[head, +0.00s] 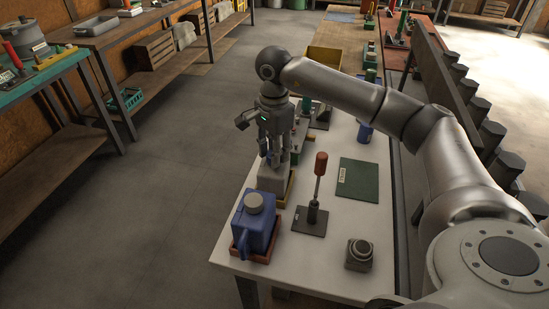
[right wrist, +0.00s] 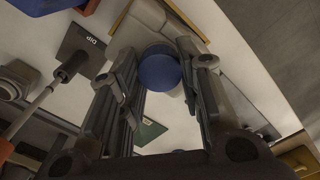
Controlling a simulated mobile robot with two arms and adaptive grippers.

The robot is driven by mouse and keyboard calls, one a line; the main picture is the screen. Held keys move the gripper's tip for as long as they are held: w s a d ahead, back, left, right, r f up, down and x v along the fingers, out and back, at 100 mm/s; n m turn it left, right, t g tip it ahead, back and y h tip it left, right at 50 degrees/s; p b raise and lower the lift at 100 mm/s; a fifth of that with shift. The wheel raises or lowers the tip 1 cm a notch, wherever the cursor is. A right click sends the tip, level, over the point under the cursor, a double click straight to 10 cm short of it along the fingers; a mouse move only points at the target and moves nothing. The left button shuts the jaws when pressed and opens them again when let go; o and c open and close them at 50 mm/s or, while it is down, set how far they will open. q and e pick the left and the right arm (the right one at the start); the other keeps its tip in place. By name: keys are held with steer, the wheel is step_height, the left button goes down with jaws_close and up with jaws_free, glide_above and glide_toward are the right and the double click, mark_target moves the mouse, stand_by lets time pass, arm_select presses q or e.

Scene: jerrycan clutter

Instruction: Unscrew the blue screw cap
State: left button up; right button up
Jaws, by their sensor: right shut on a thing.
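A grey jerrycan (head: 271,180) stands in a yellow tray (head: 291,189) on the white table. In the right wrist view, its grey body (right wrist: 146,22) shows behind the round blue screw cap (right wrist: 158,70). My right gripper (head: 274,158) points down over the jerrycan's top. It is shut on the blue cap, with one finger on each side of it in the wrist view. In the head view, the cap is mostly hidden by the fingers. My left gripper is in neither view.
A blue jerrycan (head: 261,228) with a grey cap stands in a red-brown tray nearby. A red-handled tool (head: 321,164) stands upright on a dark base to the right. A green mat (head: 358,179) and a grey block-like part (head: 359,254) lie further right.

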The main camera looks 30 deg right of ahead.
steer(key=n, duration=0.4)
steer(key=o, duration=0.7)
steer(key=shift+r, duration=0.1)
steer(key=shift+r+p, duration=0.85)
steer(key=shift+r, duration=0.65)
